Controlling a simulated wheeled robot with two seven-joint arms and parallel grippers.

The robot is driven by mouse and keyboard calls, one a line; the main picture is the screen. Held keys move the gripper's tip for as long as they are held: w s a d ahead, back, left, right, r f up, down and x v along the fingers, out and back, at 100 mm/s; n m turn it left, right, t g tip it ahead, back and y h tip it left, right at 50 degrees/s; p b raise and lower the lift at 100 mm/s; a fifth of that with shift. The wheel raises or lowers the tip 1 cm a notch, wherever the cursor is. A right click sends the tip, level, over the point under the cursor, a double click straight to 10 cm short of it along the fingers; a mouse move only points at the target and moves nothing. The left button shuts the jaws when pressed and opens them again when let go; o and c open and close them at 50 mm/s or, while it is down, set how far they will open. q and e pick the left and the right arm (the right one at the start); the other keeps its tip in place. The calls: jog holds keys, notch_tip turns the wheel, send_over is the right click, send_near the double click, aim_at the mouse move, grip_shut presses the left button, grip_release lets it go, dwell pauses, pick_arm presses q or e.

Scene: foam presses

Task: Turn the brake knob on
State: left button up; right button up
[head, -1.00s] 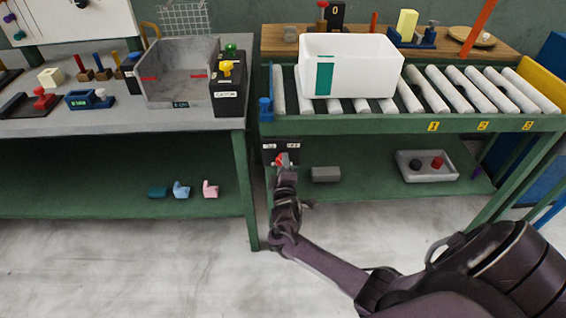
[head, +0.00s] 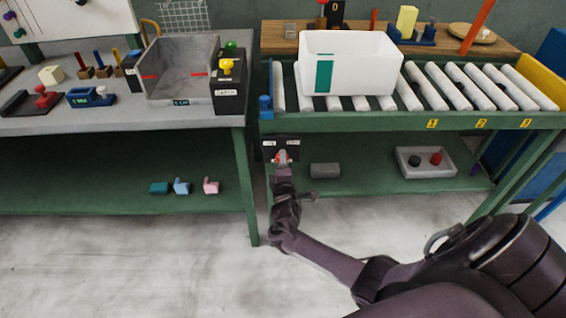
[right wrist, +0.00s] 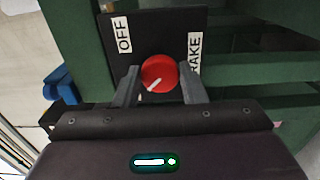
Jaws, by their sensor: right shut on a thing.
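The brake knob is a red round knob (head: 282,156) on a black panel (head: 271,155) at the front left leg of the roller table, below the rollers. The knob also shows in the right wrist view (right wrist: 160,72), with a white pointer line aimed at the lower left. There, an OFF label (right wrist: 124,34) is at the panel's upper left and a partly covered BRAKE label (right wrist: 194,52) at its right. The pointer faces away from OFF. My right gripper (head: 283,163) is shut on the knob, one finger on each side. My left gripper is out of view.
A white bin (head: 350,65) stands on the rollers (head: 440,88) above the panel. A grey block (head: 325,170) and a grey tray (head: 405,168) are on the lower shelf, to the right. A workbench (head: 190,122) stands to the left, with a narrow gap between.

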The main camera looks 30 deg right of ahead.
jog(key=o, duration=1)
jog(key=p+v, duration=0.1)
jog(key=v, duration=0.7)
